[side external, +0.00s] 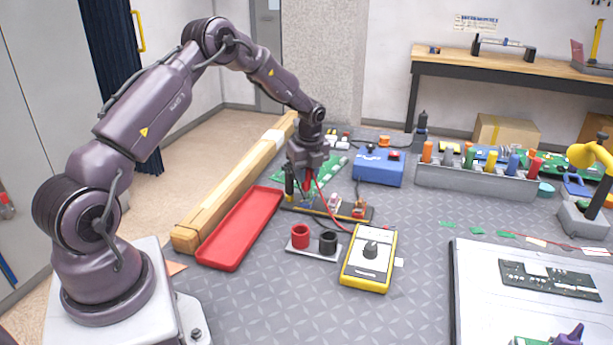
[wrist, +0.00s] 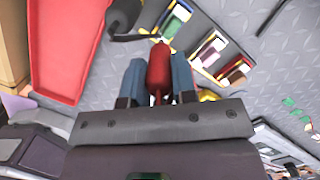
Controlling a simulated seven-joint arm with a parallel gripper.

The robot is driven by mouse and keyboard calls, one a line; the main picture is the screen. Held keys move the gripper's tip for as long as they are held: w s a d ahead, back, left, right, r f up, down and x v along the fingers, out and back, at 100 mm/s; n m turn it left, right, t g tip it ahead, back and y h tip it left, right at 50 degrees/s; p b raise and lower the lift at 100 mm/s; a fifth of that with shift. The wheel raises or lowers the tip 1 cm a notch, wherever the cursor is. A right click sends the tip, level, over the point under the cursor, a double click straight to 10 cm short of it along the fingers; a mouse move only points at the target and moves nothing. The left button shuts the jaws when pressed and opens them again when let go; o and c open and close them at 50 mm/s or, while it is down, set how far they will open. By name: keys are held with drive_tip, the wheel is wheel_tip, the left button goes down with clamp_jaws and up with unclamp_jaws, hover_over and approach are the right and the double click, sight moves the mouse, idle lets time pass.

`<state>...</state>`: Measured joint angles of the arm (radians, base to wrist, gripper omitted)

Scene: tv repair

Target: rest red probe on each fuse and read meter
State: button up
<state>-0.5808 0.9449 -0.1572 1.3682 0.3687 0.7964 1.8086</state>
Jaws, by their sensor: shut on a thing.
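My gripper (side external: 307,192) is shut on the red probe (wrist: 160,72), which sits between its two blue fingers in the wrist view. It is low over the dark fuse strip (side external: 345,212). Several fuses, including one (wrist: 208,50) in the wrist view, lie in a row there. The yellow meter (side external: 369,258) lies in front, with a dark dial; I cannot make out a reading.
A holder with a red cup (side external: 300,236) and a black cup (side external: 328,242) stands beside the meter. A red tray (side external: 240,228) and a wooden beam (side external: 235,185) lie left. A blue box (side external: 378,167) stands behind. A thin red lead runs down towards the meter.

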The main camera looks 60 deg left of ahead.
drive_tip(key=shift+r, duration=2.45)
